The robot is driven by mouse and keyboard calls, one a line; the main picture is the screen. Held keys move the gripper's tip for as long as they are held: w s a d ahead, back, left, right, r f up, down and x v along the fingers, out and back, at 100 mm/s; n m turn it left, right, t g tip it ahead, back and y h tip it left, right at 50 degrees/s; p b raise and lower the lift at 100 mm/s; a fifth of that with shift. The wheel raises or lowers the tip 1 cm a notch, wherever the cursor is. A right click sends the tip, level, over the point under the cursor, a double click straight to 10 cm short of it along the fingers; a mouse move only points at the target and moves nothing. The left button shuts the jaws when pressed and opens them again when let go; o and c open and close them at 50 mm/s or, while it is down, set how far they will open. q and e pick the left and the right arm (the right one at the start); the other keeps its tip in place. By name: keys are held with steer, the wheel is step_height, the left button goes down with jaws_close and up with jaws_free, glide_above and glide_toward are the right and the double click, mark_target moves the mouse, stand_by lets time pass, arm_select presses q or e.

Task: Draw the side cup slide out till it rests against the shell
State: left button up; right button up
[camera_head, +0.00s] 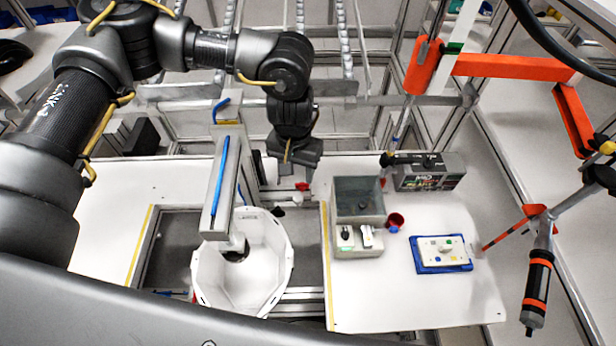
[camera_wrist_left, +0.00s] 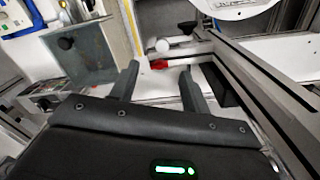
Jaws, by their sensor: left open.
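The white helmet shell (camera_head: 272,262) sits open side up in the fixture, left of centre in the head view. A grey bar (camera_head: 222,185) with a blue line along it reaches over the shell's left part. My left gripper (camera_head: 298,177) points down behind the shell, to the right of the bar, apart from both. In the left wrist view its fingers (camera_wrist_left: 158,75) are spread and hold nothing. A small red piece (camera_wrist_left: 159,64) shows just beyond the fingertips, also in the head view (camera_head: 302,186). I cannot tell whether it belongs to the side cup slide. My right gripper does not show.
On the right worktop stand a grey bin (camera_head: 358,197), a small red cup (camera_head: 396,219), a blue-edged panel (camera_head: 441,253) and a dark control box (camera_head: 428,171). A tool (camera_head: 538,290) hangs at the far right. The left worktop (camera_head: 112,235) has bare room.

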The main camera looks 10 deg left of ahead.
mark_target(299, 198)
arm_select(q)
step_height(299, 198, down, 10)
steer(key=p, duration=0.3)
steer(key=shift+f, duration=0.6)
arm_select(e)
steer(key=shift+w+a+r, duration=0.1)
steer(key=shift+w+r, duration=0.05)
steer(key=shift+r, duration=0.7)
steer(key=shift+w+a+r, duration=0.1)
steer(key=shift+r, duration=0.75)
arm_select(q)
jaws_close()
steer(key=shift+w, duration=0.1)
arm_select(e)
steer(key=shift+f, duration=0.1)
